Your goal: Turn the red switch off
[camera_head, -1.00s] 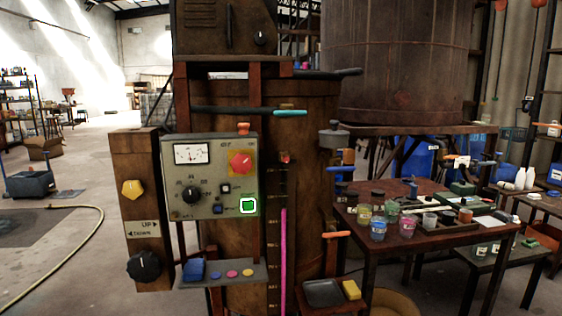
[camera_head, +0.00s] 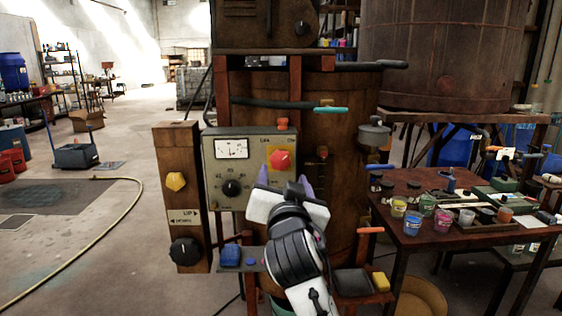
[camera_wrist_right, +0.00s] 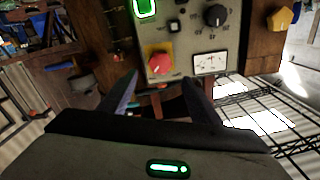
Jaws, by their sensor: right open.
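The red switch (camera_head: 279,160) is a red knob on a yellow plate at the upper right of the grey control panel (camera_head: 221,186). In the wrist view, which shows the panel upside down, the red switch (camera_wrist_right: 159,64) lies just beyond and between the fingertips. My right gripper (camera_head: 284,180) is open and empty, its two purple-grey fingers pointing at the panel just below the switch. The same gripper (camera_wrist_right: 160,82) spans the switch in the wrist view; I cannot tell whether it touches. A green-lit button (camera_wrist_right: 145,8) shows there, hidden by my gripper in the head view. My left gripper is not in view.
A black dial (camera_head: 232,188) and a white meter (camera_head: 232,149) sit left of the switch. A wooden post (camera_head: 181,222) with yellow and black knobs stands left of the panel. A table (camera_head: 423,239) with paint pots stands right. Floor at left is mostly open.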

